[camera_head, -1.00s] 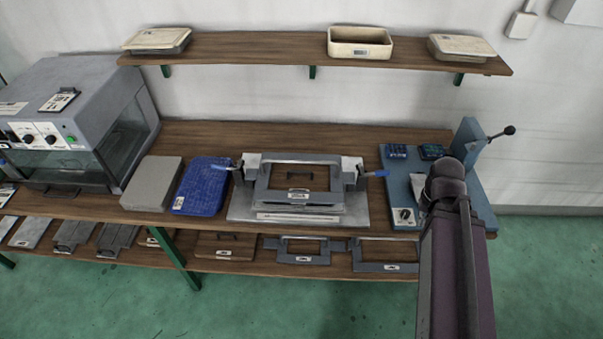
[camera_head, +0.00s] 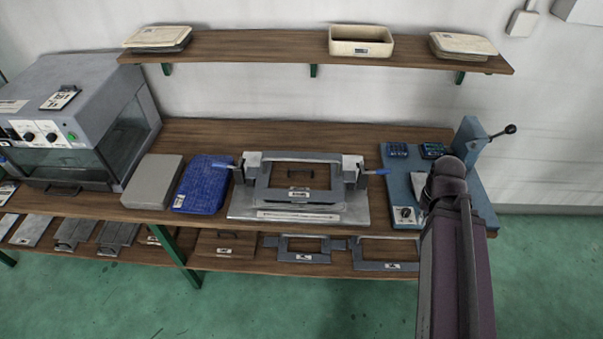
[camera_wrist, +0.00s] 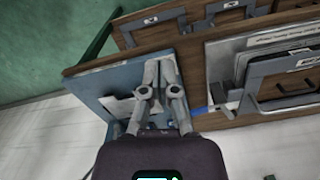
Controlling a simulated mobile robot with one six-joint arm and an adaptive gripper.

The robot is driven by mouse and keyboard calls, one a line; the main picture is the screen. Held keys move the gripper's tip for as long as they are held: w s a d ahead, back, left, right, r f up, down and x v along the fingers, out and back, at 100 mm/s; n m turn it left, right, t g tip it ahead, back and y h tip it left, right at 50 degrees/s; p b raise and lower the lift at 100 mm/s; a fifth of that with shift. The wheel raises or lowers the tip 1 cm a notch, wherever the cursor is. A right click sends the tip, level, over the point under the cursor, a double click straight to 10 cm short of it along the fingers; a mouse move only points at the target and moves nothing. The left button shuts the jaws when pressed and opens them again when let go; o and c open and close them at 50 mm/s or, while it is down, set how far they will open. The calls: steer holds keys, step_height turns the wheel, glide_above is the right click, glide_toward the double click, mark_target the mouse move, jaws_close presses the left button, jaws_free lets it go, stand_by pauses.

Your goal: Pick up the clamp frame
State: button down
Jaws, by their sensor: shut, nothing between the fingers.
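A grey rectangular clamp frame (camera_head: 264,183) with a white label stands in a fixture (camera_head: 353,208) with blue-handled clamps on the bench. It also shows in the wrist view (camera_wrist: 287,66) at the right edge. Two similar grey frames lie on the lower shelf, one in the middle (camera_head: 303,257) and one to its right (camera_head: 386,267). I cannot tell from the pictures which one the task names. My gripper (camera_wrist: 161,63) is shut and empty, over the blue press base, apart from all the frames. In the head view my arm hides the gripper.
A blue press base (camera_head: 400,190) with a lever fills the bench's right end. A blue tray (camera_head: 203,185) and grey plate (camera_head: 152,182) lie left of the fixture, with a grey cabinet (camera_head: 75,80) further left. An upper shelf (camera_head: 260,48) holds containers. The floor in front is clear.

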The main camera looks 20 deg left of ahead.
steer(key=c, duration=0.9)
jaws_free()
steer(key=o, duration=0.3)
steer(key=shift+w+a+f, duration=0.1)
steer(key=shift+w+a, duration=0.05)
steer(key=shift+o, duration=0.2)
steer(key=w+a+f+n+t+h+b, duration=0.25)
steer(key=w+a+n+b, duration=0.2)
steer(key=a, duration=0.45)
steer(key=w+a+f+n+t+h+b, duration=0.25)
steer(key=w+a+n, duration=0.3)
steer(key=a, duration=0.35)
steer(key=a+r+n+t+y+b, duration=0.1)
steer(key=a+n+t+b, duration=0.5)
steer(key=a, duration=1.9)
steer(key=shift+a+r+n+y, duration=0.2)
steer(key=shift+n+y, duration=0.5)
steer(key=shift+n, duration=0.4)
steer(key=shift+w+f, duration=0.15)
steer(key=shift+w, duration=0.05)
